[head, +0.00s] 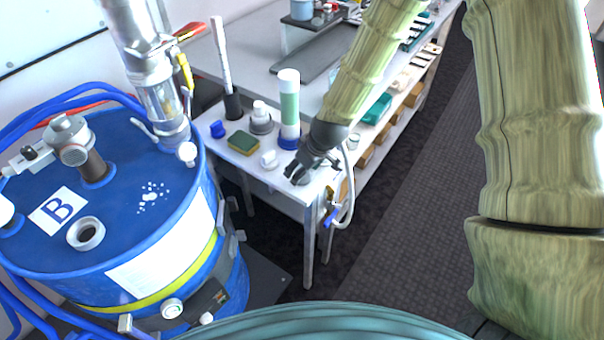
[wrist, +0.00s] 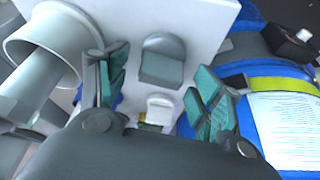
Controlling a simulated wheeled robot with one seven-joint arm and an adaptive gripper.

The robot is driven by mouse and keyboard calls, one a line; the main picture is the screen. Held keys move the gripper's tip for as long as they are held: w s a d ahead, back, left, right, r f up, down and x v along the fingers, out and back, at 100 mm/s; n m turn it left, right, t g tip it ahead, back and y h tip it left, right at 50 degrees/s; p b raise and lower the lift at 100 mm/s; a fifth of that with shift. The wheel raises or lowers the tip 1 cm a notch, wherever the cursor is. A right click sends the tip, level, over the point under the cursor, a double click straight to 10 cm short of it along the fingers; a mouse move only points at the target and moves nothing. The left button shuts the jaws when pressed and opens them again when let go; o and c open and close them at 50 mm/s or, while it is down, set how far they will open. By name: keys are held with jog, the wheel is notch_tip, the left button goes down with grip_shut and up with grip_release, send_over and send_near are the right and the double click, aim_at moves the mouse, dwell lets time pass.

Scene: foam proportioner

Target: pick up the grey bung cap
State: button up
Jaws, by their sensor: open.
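The grey bung cap (wrist: 163,62) stands on the pale bench top and shows between my fingers in the wrist view. In the head view the cap (head: 302,179) is small and partly covered by my fingers at the bench's near end. My gripper (head: 303,168) is open above it, with a teal-padded finger on each side of the cap in the wrist view (wrist: 158,72). I cannot tell how much height separates fingers and cap. A similar white cap (head: 268,160) stands to the left; it also shows in the wrist view (wrist: 160,108).
A green-and-white cylinder (head: 289,110) stands close to my gripper, with a sponge (head: 242,142) and a blue cap (head: 217,129) farther left. The blue drum (head: 130,240) is left of the bench. A hose with a blue valve (head: 331,214) hangs at the bench edge.

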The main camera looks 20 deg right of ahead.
jog(key=shift+w+a+f, duration=0.1)
jog(key=shift+w+f, duration=0.05)
jog(key=shift+f, duration=0.2)
jog(key=shift+c, duration=0.2)
jog(key=c, duration=1.1)
jog(key=shift+r, duration=0.15)
jog(key=shift+r+b, duration=0.6)
jog(key=shift+r, duration=0.65)
jog(key=s, duration=0.5)
jog(key=s+a+r+p, duration=0.1)
jog(key=s, duration=0.4)
jog(key=s+a+r+p, duration=0.1)
jog(key=s, duration=0.4)
jog(key=shift+s+r, duration=0.2)
jog(key=shift+s, duration=0.15)
